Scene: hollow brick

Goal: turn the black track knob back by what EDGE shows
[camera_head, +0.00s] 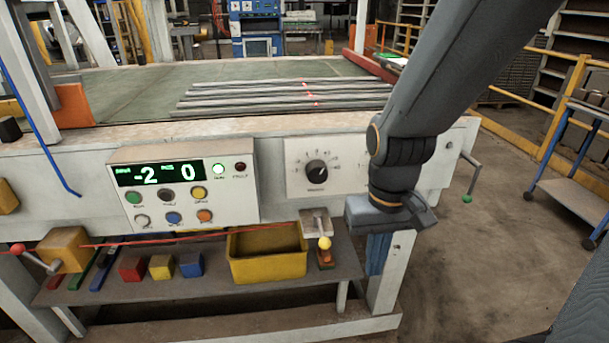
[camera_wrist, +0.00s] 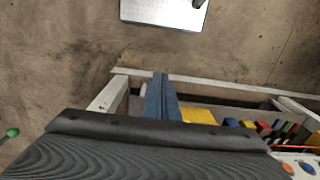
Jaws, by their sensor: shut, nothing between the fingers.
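The black track knob (camera_head: 316,174) sits in the middle of a white dial plate (camera_head: 299,153) on the front of the bench. Its scale marks are too small to read surely. Left of it, the green display (camera_head: 159,173) reads -2 on its left side, under a small label that looks like EDGE, and 0 on its right side under PCS. My gripper (camera_head: 377,268) points down, to the right of and below the knob, apart from it. Its blue fingers are together and empty, also in the wrist view (camera_wrist: 160,82). The knob is not in the wrist view.
Buttons and lamps (camera_head: 219,169) surround the display. A yellow bin (camera_head: 267,270) and coloured blocks (camera_head: 161,267) stand on the lower shelf. A small lever with a yellow ball (camera_head: 324,243) is near my gripper. A green-tipped crank (camera_head: 467,198) sticks out at the right.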

